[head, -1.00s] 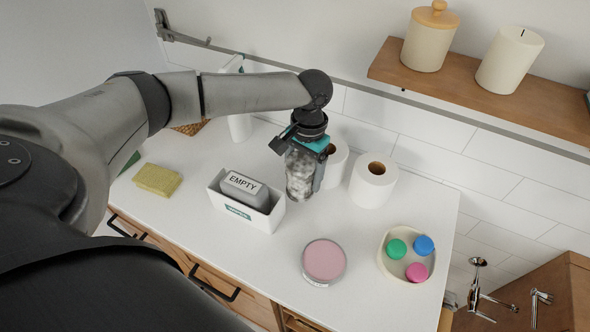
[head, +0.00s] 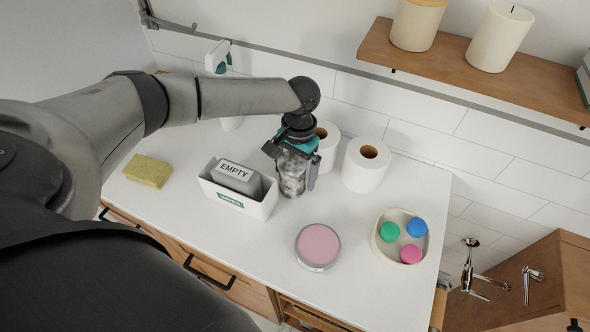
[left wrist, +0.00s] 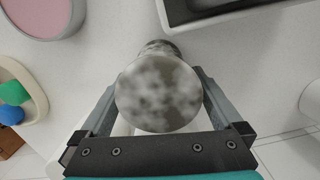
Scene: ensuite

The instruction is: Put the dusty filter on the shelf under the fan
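The dusty filter (head: 292,174) is a mottled grey cylinder, upright over the white counter beside the box labelled EMPTY. My left gripper (head: 296,166) points down around it, a finger on each side. In the left wrist view the filter's round top (left wrist: 159,94) fills the space between the fingers (left wrist: 160,98), which appear to press on it. I cannot tell whether its bottom touches the counter. A wooden shelf (head: 448,56) is on the wall at upper right. No fan is in view. My right gripper is not in view.
The white box (head: 222,197) holds a grey block (head: 238,183). Paper rolls (head: 366,166) stand behind the filter. A pink-topped tin (head: 318,246), a bowl (head: 378,243) with coloured caps and a sponge (head: 147,171) lie on the counter (head: 385,295). Two cream canisters (head: 498,38) occupy the shelf.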

